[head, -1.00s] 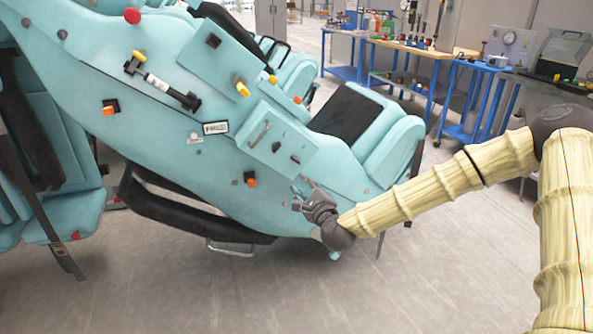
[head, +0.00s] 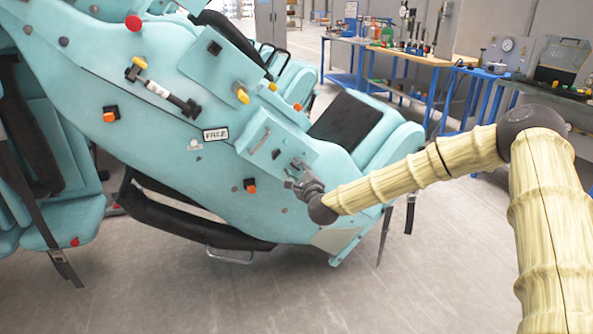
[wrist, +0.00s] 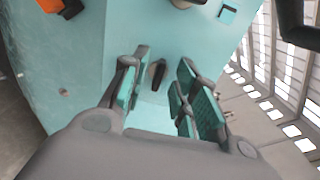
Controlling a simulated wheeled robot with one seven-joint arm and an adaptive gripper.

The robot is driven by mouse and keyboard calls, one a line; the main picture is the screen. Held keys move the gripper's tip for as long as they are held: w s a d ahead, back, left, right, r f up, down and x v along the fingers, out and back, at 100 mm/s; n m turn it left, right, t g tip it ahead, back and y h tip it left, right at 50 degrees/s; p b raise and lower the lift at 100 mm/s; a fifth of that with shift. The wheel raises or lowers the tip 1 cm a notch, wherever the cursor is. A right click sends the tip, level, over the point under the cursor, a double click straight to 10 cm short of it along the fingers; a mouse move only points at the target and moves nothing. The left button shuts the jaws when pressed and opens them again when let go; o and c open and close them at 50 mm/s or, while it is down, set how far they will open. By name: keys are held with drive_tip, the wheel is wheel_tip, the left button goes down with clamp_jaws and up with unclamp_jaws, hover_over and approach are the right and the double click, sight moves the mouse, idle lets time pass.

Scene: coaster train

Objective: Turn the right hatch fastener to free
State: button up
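A teal hatch panel (head: 290,143) sits on the side of the teal coaster car. The right hatch fastener (wrist: 157,75), a dark elongated knob, shows between my fingers in the wrist view. My gripper (wrist: 162,62) is open, with teal-padded fingers on either side of the fastener; no contact is visible. In the head view my gripper (head: 295,170) is at the hatch's lower right and largely covers this fastener. The left hatch fastener (head: 276,154) is dark and uncovered. A sign (head: 216,134) above the hatch's left reads "FREE".
A hatch handle (head: 260,139) is left of the fasteners. An orange button (head: 250,186) sits below the hatch. A black seat pad (head: 346,128) is to the upper right. Blue workbenches (head: 400,55) stand behind. The floor at the front right is clear.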

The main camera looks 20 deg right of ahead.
drive_tip(key=shift+w, duration=0.3)
clamp_jaws()
